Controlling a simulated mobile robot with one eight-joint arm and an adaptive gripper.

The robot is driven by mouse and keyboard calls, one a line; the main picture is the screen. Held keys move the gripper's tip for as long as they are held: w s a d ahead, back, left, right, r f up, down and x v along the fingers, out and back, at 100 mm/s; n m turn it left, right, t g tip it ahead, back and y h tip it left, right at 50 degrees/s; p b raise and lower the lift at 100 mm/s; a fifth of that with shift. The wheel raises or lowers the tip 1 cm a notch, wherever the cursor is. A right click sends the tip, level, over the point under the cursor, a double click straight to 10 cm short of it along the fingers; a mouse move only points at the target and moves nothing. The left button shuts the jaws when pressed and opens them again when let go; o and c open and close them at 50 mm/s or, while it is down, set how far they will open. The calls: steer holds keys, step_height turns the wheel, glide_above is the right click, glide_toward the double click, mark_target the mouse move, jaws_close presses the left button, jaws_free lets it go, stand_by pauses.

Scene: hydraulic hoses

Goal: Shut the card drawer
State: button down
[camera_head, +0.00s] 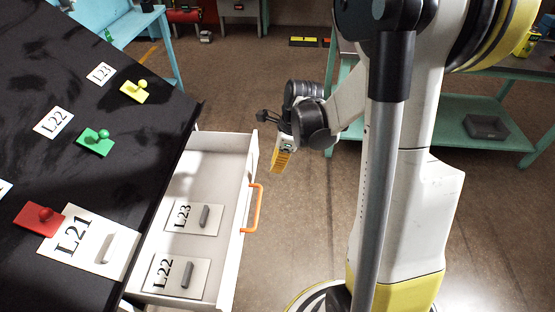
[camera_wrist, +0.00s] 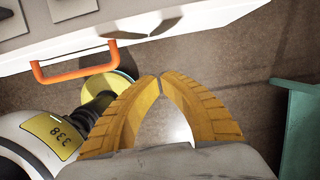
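The white card drawer (camera_head: 247,160) is pulled out from under the black tabletop. Two cards marked L23 (camera_head: 180,217) and L22 (camera_head: 165,275) lie in it, each with a grey grip. Its orange handle (camera_head: 256,210) is on the drawer's front; the handle (camera_wrist: 75,70) also shows at the upper left of the wrist view, below the white drawer front (camera_wrist: 190,22). My gripper (camera_head: 278,168) is outside the drawer, beyond the handle toward the far end of the front, apart from both. In the wrist view its yellow fingertips (camera_wrist: 160,77) meet with nothing between them.
The black tabletop (camera_head: 40,150) holds a big L21 card (camera_head: 90,245), small L22 and L23 cards, and red, green and yellow knobbed plates. A teal workbench (camera_head: 470,110) stands at the right. The floor (camera_head: 310,215) before the drawer is clear up to my base.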

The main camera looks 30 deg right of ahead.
steer(key=shift+w+a+f+b, duration=0.55)
steer(key=shift+w+a+f, duration=0.15)
steer(key=shift+a+f, duration=0.25)
steer(key=shift+w+a+f+b, duration=0.55)
steer(key=shift+w+a+f, duration=0.2)
steer(key=shift+a, duration=0.3)
glide_above(205, 179)
steer(key=d, duration=0.1)
steer(key=shift+s, duration=0.35)
